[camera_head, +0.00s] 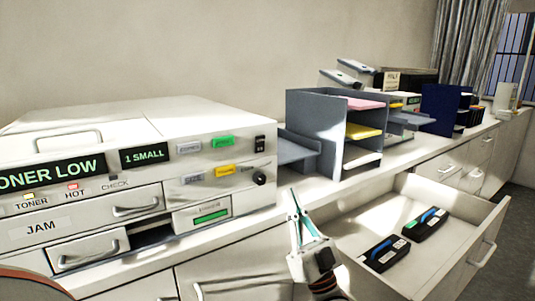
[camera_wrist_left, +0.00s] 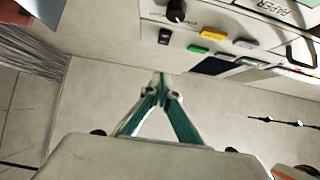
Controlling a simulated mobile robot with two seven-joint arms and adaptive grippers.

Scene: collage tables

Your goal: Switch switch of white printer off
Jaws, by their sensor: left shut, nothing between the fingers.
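The white printer (camera_head: 225,117) stands on the counter at the left in the head view, with "TONER LOW" and "1 SMALL" displays. Its small black rocker switch (camera_head: 259,144) is at the right end of its front, above a black knob (camera_head: 259,178). In the left wrist view the switch (camera_wrist_left: 164,37) and knob (camera_wrist_left: 176,11) show near the top, beside yellow, green and grey buttons. My left gripper (camera_head: 296,207) is shut and empty, in front of the counter, below and right of the switch, apart from the printer. Its fingertips (camera_wrist_left: 161,80) meet below the switch in the wrist view. My right gripper is not in view.
A grey tray sorter (camera_head: 313,117) with coloured papers stands right of the printer. An open drawer (camera_head: 454,254) with two black cartridges (camera_head: 424,224) juts out at the right. A grey output tray (camera_head: 289,151) sticks out beside the printer. More devices stand farther along the counter.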

